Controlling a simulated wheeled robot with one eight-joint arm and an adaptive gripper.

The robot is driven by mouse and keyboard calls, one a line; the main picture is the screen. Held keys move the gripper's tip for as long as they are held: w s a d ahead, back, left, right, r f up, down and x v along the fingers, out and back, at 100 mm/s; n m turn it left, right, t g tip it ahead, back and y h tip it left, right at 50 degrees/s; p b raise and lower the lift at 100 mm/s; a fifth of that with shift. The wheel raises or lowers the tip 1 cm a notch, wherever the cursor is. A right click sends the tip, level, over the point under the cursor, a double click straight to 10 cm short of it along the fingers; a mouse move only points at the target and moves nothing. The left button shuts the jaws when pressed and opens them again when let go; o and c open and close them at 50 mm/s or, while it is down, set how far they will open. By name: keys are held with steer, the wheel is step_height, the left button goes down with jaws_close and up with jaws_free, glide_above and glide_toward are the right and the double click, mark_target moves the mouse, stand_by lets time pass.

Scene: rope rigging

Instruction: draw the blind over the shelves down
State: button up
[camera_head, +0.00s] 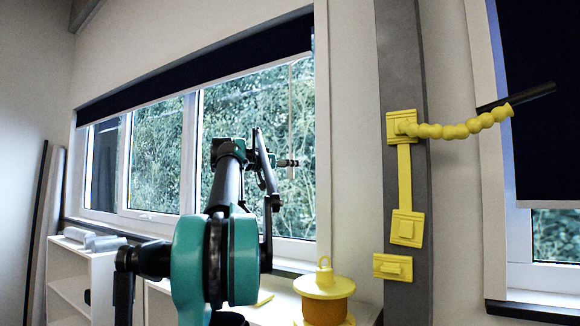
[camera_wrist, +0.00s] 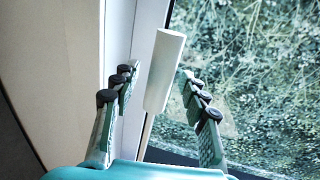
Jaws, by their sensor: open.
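The dark blind (camera_head: 200,66) over the shelves is rolled up to a narrow band along the top of the left window. A thin pale pull cord (camera_head: 291,90) hangs in front of the glass near the window's right side. In the wrist view a pale, long pull handle (camera_wrist: 165,62) on a thin cord stands tilted between my fingers. My gripper (camera_wrist: 160,90) is open, with one finger on each side of the handle and visible gaps. In the head view my gripper (camera_head: 280,163) is beside the cord, partly hidden by my arm.
White shelves (camera_head: 70,272) stand below the left window. A yellow-topped orange spool (camera_head: 324,297) sits at the lower right. A grey post (camera_head: 404,60) carries yellow fittings and a beaded yellow arm (camera_head: 455,131). A second dark blind (camera_head: 540,110) hangs at the right window.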

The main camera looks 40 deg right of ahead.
steer(key=shift+d, duration=0.4)
jaws_close()
